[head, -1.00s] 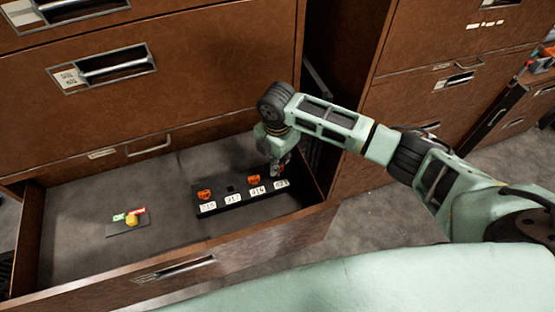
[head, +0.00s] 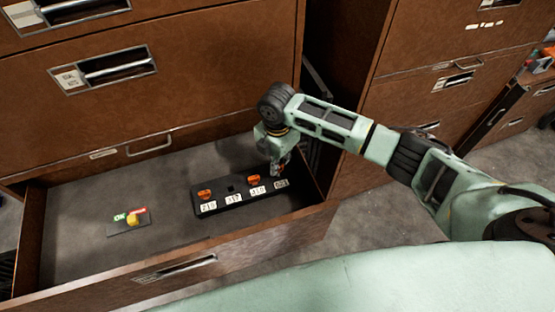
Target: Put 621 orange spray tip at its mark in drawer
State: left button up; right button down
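The open drawer (head: 70,255) holds a black holder strip (head: 219,211) with a row of white number labels. Two orange spray tips stand in it, one at the left end (head: 205,194) and one right of the middle (head: 253,180). A dark empty spot lies between them. The rightmost label (head: 281,184), which seems to read 621, is just below my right gripper (head: 278,172). That gripper points down at the strip's right end and covers the spot behind this label. Its fingers are small and dark, and any tip between them cannot be made out. My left gripper is out of view.
A small dark plate (head: 124,229) with a yellow knob (head: 132,220) and green and red tags lies in the drawer's left part. The drawer's right wall is close to my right gripper. The cabinet front (head: 200,60) rises behind it.

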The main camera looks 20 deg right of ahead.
jog(key=shift+f+b, duration=0.75)
jog(key=shift+f, duration=0.6)
jog(key=c, duration=1.9)
grip_release()
jog(key=shift+r, duration=0.1)
jog(key=shift+o, duration=0.5)
jog(key=shift+o, duration=1.2)
notch_tip(320, 180, up, 5)
jog(key=p, duration=0.5)
jog(key=shift+r, duration=1)
